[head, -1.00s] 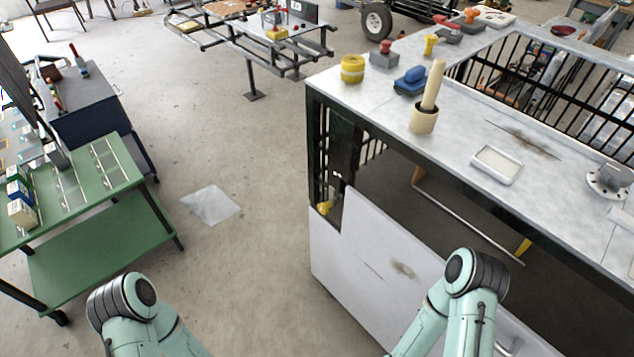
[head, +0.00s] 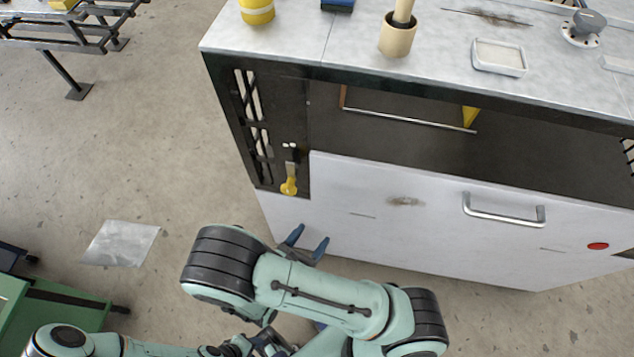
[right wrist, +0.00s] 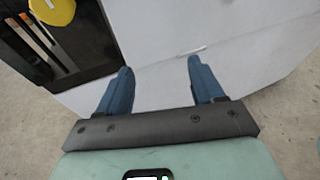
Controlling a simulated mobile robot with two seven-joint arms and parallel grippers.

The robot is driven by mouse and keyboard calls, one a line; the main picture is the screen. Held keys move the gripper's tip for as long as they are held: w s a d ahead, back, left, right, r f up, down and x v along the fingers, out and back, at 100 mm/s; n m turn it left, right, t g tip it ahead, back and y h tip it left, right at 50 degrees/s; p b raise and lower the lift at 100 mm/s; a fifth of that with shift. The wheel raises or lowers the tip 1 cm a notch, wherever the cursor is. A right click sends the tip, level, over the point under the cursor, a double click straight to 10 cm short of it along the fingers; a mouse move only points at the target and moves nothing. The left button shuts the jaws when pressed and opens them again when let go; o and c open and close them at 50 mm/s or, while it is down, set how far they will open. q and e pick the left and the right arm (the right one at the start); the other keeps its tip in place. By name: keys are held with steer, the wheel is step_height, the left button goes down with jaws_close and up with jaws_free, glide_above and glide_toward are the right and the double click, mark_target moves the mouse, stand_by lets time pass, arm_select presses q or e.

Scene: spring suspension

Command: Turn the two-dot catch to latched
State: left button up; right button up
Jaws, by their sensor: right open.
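The two-dot catch (head: 289,182) is on the dark frame at the left end of the workbench front, beside the pale panel. Its yellow handle hangs down below a dark part with two small white dots. The yellow handle end also shows at the top left of the right wrist view (right wrist: 54,12). My right gripper (head: 311,238) is open with blue fingers, below and slightly right of the catch, apart from it. In the right wrist view its fingers (right wrist: 158,75) have nothing between them. My left arm's end (head: 262,343) is low and partly hidden behind my right arm.
The pale panel (head: 400,215) has a metal handle (head: 503,212) and a red button (head: 597,246). The benchtop (head: 350,45) holds a yellow roll (head: 257,10), a wooden pot (head: 397,38) and a white tray (head: 498,58).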

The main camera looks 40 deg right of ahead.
mark_target(291, 179)
steer(key=w+a+r+n+t, duration=0.3)
steer(key=w+a+r+t, duration=0.2)
steer(key=r+t, duration=0.15)
steer(key=x, duration=1.2)
steer(key=shift+w+d+f, duration=0.1)
steer(key=shift+w+f, duration=0.1)
steer(key=shift+w, duration=0.3)
jaws_close()
